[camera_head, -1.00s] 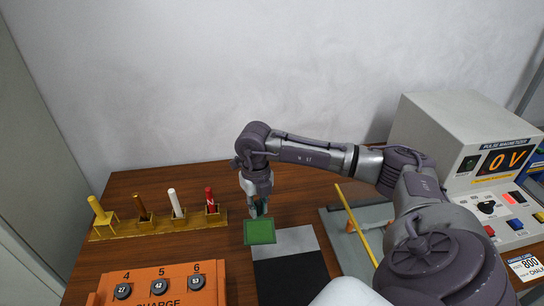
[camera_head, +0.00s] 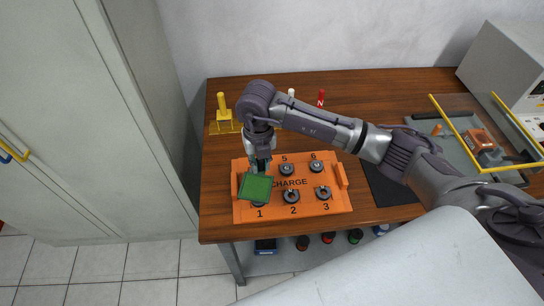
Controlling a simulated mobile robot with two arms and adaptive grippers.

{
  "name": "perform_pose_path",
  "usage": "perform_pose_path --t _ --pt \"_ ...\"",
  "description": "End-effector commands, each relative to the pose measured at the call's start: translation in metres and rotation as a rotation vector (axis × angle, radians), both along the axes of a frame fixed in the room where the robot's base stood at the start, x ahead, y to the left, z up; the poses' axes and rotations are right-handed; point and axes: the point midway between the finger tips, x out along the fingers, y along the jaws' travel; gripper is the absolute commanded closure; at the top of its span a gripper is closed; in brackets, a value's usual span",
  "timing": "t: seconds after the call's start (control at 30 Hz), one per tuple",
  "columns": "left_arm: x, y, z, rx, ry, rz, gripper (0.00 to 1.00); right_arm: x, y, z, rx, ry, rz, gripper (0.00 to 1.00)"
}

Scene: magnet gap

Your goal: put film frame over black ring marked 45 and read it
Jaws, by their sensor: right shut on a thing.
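The film frame is a green square (camera_head: 256,187) held in my right gripper (camera_head: 259,164), which is shut on its far edge. It hangs over the left side of the orange tray (camera_head: 325,207), covering most of the black ring (camera_head: 259,204) at place 1. Whether it touches that ring I cannot tell. Other black rings sit at place 2 (camera_head: 291,197), place 3 (camera_head: 323,193), place 5 (camera_head: 287,170) and place 6 (camera_head: 316,166). Place 4 is hidden behind the gripper and film. The ring numbers are too small to read, so I cannot pick out 45. My left gripper is not in view.
Behind the tray stand a yellow rod (camera_head: 221,102), a white rod (camera_head: 291,92) and a red rod (camera_head: 321,97). A yellow-railed rig (camera_head: 470,150) is at right. A grey cabinet (camera_head: 85,130) stands left of the wooden table (camera_head: 385,85). Small items lie on a shelf below.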

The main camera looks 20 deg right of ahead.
Motion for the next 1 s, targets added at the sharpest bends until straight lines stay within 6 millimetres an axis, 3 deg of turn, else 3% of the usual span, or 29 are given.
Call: perform_pose_path --t 0.3,0.47,1.0 --pt "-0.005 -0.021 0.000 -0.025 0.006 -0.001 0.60 0.000 0.001 0.000 -0.001 0.000 0.000 1.00" --pt "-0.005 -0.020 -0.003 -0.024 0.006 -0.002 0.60 0.000 0.001 -0.001 0.000 -0.002 0.001 1.00" --pt "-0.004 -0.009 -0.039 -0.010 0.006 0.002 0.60 0.000 0.000 -0.044 0.000 0.000 0.000 1.00"
